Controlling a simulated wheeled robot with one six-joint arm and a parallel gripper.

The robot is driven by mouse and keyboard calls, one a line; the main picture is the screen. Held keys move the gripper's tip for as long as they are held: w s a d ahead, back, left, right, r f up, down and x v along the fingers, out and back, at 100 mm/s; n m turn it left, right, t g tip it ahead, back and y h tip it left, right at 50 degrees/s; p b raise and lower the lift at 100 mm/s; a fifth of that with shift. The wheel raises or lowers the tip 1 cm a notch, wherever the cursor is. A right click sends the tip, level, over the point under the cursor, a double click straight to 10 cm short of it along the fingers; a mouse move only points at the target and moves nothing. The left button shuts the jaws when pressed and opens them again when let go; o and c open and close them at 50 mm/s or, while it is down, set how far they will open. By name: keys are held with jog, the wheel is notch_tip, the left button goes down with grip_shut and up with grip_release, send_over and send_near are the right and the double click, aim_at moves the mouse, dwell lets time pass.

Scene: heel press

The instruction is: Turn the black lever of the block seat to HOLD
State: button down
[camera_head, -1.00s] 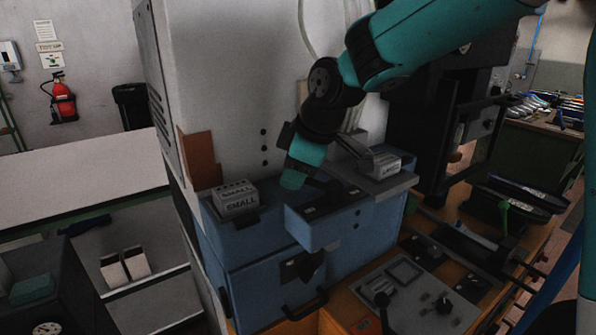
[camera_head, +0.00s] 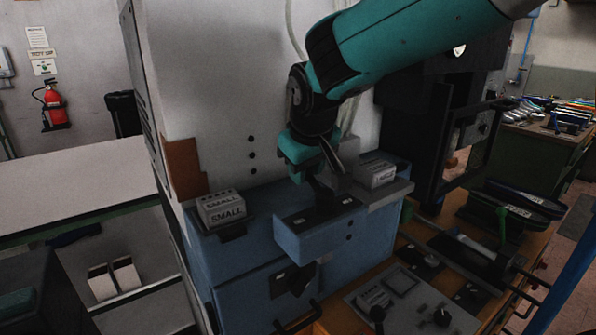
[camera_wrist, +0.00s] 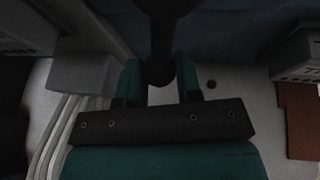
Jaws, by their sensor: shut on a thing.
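My gripper (camera_head: 322,188) points down over the blue block seat (camera_head: 318,241) in the head view. In the wrist view its two green fingers (camera_wrist: 160,82) stand either side of a black lever (camera_wrist: 161,35) with a round end, and are shut on it. In the head view the lever is mostly hidden by my gripper; only a dark part shows below it. Dark label plates (camera_head: 323,215) lie on the seat's top, but their words are too small to read, so I cannot tell which position the lever is at.
A block marked SMALL (camera_head: 221,208) stands on the left ledge. Another lettered block (camera_head: 377,174) sits on the right, close to my gripper. A control panel (camera_head: 402,296) lies front right. The white machine wall (camera_head: 215,90) rises behind.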

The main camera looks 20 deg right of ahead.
jog(key=d+m+h, duration=0.1)
jog(key=d+m, duration=0.1)
jog(key=m, duration=0.1)
jog(key=shift+s+d+m+g+h, duration=0.1)
jog(key=shift+d+m+g+h, duration=0.3)
jog(key=shift+m, duration=0.35)
jog(key=shift+s+d+m+g+h, duration=0.1)
jog(key=shift+d+m+h, duration=0.1)
jog(key=shift+d+m, duration=0.4)
jog(key=shift+a, duration=0.1)
jog(key=c, duration=0.8)
grip_release()
jog(key=shift+r, duration=0.1)
jog(key=p+v, duration=0.1)
jog(key=v, duration=1.6)
jog(key=shift+p, duration=0.4)
jog(key=shift+s+a, duration=0.1)
